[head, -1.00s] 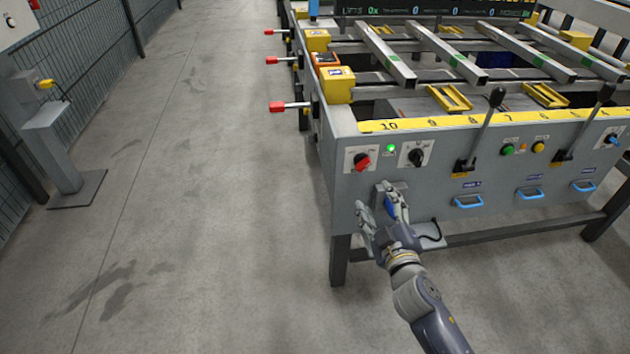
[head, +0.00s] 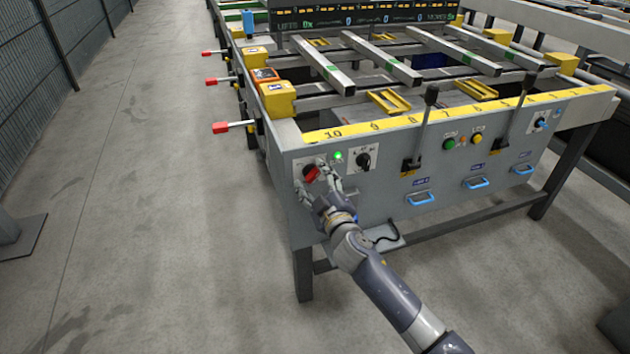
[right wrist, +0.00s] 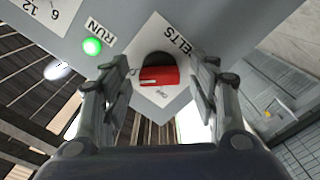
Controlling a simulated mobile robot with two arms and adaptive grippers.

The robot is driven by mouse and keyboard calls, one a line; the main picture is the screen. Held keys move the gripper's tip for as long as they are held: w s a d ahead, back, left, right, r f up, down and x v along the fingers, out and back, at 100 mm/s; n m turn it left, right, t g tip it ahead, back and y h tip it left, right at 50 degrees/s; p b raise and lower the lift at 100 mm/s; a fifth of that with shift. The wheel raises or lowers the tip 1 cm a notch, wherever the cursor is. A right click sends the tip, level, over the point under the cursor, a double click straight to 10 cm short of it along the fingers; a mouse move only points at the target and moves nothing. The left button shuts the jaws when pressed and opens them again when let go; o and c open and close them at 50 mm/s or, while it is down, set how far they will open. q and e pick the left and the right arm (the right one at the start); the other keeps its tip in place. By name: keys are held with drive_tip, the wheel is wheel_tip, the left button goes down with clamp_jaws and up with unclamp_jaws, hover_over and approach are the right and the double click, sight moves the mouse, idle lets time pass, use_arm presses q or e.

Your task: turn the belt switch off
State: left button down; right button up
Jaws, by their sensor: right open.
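The belt switch (head: 311,173) is a red rotary knob on a white plate at the left end of the table's grey front panel. In the right wrist view the red knob (right wrist: 158,76) sits on a plate lettered "ELTS", the rest of the word being hidden. My right gripper (head: 318,182) is at the switch, its fingers on either side of the knob. In the right wrist view the fingers (right wrist: 160,75) are spread wide with gaps to the knob. My left gripper is not in view.
A green lamp (head: 338,156) marked RUN is lit beside the switch. A black selector (head: 363,160) is right of it. Two black levers (head: 427,120) stand up from the panel, with blue handles (head: 420,199) below. Open floor (head: 150,200) lies left.

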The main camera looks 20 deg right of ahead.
drive_tip(key=c, duration=1.1)
drive_tip(key=shift+o, duration=0.2)
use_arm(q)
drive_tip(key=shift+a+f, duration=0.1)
use_arm(e)
drive_tip(key=shift+n, duration=0.4)
drive_tip(key=shift+n+p, duration=0.4)
drive_tip(key=shift+n, duration=0.6)
drive_tip(key=n+p, duration=0.1)
drive_tip(key=n, duration=0.5)
drive_tip(key=n+p, duration=0.1)
drive_tip(key=n, duration=0.3)
drive_tip(key=shift+n, duration=0.4)
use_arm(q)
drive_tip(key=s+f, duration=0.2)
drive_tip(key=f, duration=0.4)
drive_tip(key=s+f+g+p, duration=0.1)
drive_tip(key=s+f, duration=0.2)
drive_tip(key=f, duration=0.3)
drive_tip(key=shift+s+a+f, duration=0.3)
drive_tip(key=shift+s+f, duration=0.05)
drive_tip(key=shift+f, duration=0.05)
use_arm(e)
drive_tip(key=shift+n, duration=2.2)
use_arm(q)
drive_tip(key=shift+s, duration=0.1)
